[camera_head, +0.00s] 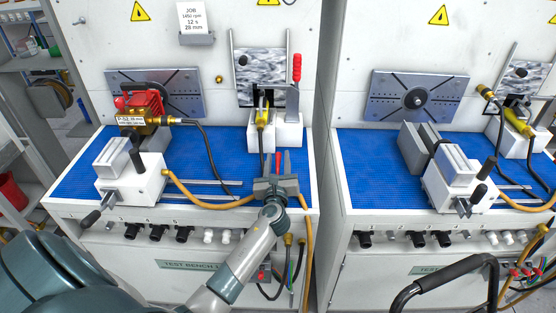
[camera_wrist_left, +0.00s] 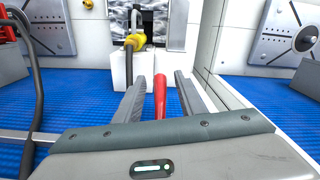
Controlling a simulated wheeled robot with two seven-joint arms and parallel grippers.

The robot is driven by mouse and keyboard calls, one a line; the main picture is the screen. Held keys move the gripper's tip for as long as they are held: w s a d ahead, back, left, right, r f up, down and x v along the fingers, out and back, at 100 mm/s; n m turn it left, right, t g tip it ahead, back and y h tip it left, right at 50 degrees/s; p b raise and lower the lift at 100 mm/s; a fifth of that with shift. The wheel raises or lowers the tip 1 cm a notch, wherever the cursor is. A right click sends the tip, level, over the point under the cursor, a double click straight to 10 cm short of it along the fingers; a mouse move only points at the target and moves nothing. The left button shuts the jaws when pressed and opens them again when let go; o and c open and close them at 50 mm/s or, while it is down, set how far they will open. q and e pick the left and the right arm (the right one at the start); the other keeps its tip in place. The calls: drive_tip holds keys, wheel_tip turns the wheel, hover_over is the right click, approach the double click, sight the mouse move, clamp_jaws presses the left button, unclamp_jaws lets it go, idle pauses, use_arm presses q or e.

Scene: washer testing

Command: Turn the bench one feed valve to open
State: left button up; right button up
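Bench one is the left bench, with a blue mat (camera_head: 75,185) and a front label (camera_head: 187,264) that reads partly "TEST BENCH". My left gripper (camera_head: 277,160) is over its right front part, fingers pointing to the back of the bench. A red handle shows between the fingers in the left wrist view (camera_wrist_left: 160,97), with a visible gap on each side; the gripper is open around it. The handle's lower end and mount are hidden by my gripper, so I cannot tell the valve's position. My right gripper is not in view.
A second red handle (camera_head: 297,68) stands upright by white blocks (camera_head: 289,131) at the back. A yellow connector (camera_head: 262,117) is beside it. A red pump (camera_head: 140,104) and a white vise (camera_head: 130,178) are on the left. An orange hose (camera_head: 308,235) hangs at the bench's front right.

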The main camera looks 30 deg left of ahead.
use_arm(q)
clamp_jaws()
drive_tip(key=n+g+y, duration=0.1)
drive_tip(key=a+n+y+b, duration=0.1)
drive_tip(key=shift+s+f+g+y, duration=0.1)
drive_tip(key=shift+s+g+y, duration=0.2)
drive_tip(key=shift+s+g, duration=0.1)
drive_tip(key=shift+s+a+n+g+y, duration=0.3)
drive_tip(key=shift+n+g+y, duration=0.2)
drive_tip(key=shift+n+y, duration=0.1)
unclamp_jaws()
